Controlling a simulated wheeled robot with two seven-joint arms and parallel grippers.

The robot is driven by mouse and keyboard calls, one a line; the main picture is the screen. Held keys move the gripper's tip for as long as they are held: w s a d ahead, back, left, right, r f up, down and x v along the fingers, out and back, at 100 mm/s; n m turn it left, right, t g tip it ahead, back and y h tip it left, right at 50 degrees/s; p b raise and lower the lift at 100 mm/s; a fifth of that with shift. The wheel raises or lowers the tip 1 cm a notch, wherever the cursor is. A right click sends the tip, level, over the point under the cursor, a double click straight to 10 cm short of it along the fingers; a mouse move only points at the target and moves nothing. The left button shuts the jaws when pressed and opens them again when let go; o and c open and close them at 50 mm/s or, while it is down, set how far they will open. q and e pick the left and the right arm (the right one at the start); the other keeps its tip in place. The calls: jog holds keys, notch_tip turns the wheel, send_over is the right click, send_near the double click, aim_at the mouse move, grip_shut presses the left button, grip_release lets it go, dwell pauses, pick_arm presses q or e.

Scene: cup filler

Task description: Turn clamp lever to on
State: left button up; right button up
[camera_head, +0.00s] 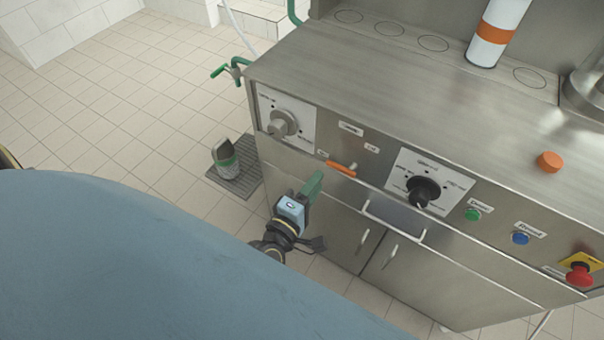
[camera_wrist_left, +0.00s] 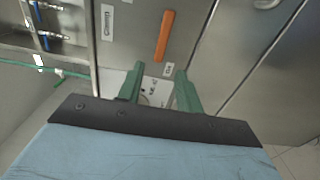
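The clamp lever (camera_head: 341,169) is a small orange handle on the front panel of the steel machine, lying nearly along the panel towards the left in the head view. It also shows in the wrist view (camera_wrist_left: 164,36), beyond the fingertips. My left gripper (camera_head: 315,184) is just below and left of the lever, in front of the panel, and apart from it. In the wrist view its two green fingers (camera_wrist_left: 160,88) are spread with nothing between them. My right gripper is not in view.
A grey knob (camera_head: 283,124) is left of the lever and a black knob (camera_head: 423,191) right of it. A bent metal handle (camera_head: 394,222) sticks out below. Green, blue and red buttons (camera_head: 580,275) are farther right.

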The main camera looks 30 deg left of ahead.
pick_arm(q)
jog(key=s, duration=0.5)
jog(key=shift+s+a, duration=0.1)
jog(key=shift+s, duration=0.2)
jog(key=s+f+m+g+h, duration=0.1)
jog(key=s+f+m+g, duration=0.2)
jog(key=f, duration=0.5)
jog(key=s+a+f+m+g, duration=0.1)
jog(key=s+f+m+g, duration=0.1)
jog(key=f+m, duration=0.35)
jog(key=s+f+m+g+h, duration=0.1)
jog(key=s+f+m+g, duration=0.15)
jog(key=f, duration=0.65)
jog(key=s+a+f+m+g+y, duration=0.1)
jog(key=s+a+f+m+g, duration=0.2)
jog(key=s+f, duration=0.4)
jog(key=s+a+f+m+g+y, duration=0.1)
jog(key=s+a+f+m+g, duration=0.2)
jog(key=s, duration=1.2)
notch_tip(320, 180, down, 5)
jog(key=m+g, duration=0.3)
jog(key=shift+s+f+y, duration=0.15)
jog(key=shift+s+y, duration=0.05)
jog(key=shift+y, duration=0.2)
